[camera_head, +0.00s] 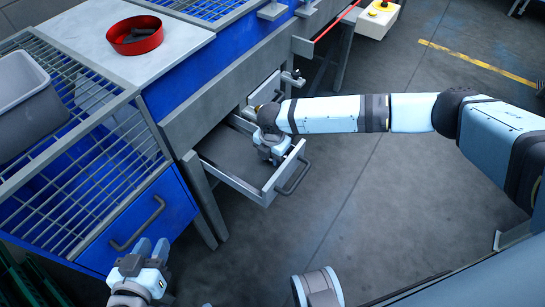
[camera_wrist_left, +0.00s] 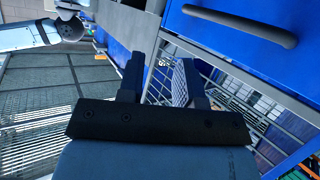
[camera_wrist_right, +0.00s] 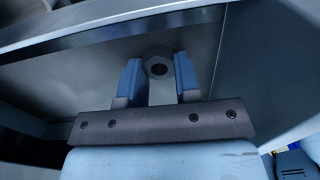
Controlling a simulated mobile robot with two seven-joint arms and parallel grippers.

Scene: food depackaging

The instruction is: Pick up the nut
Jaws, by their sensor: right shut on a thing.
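The nut (camera_wrist_right: 158,67) is a grey metal piece with a dark round hole, seen in the right wrist view between the fingertips of my right gripper (camera_wrist_right: 157,60). That gripper is shut on it. In the head view my right gripper (camera_head: 272,158) reaches down into the open drawer (camera_head: 240,185), and the nut is hidden there. My left gripper (camera_head: 150,249) is near the bottom left of the head view, in front of the blue cabinet. Its fingers stand apart and empty in the left wrist view (camera_wrist_left: 161,78).
The drawer's front wall and handle (camera_head: 294,178) stand close to my right gripper. A red round container (camera_head: 135,36) sits on the grey worktop (camera_head: 90,30). A grey bin (camera_head: 25,100) stands on the wire rack at left. The floor at right is open.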

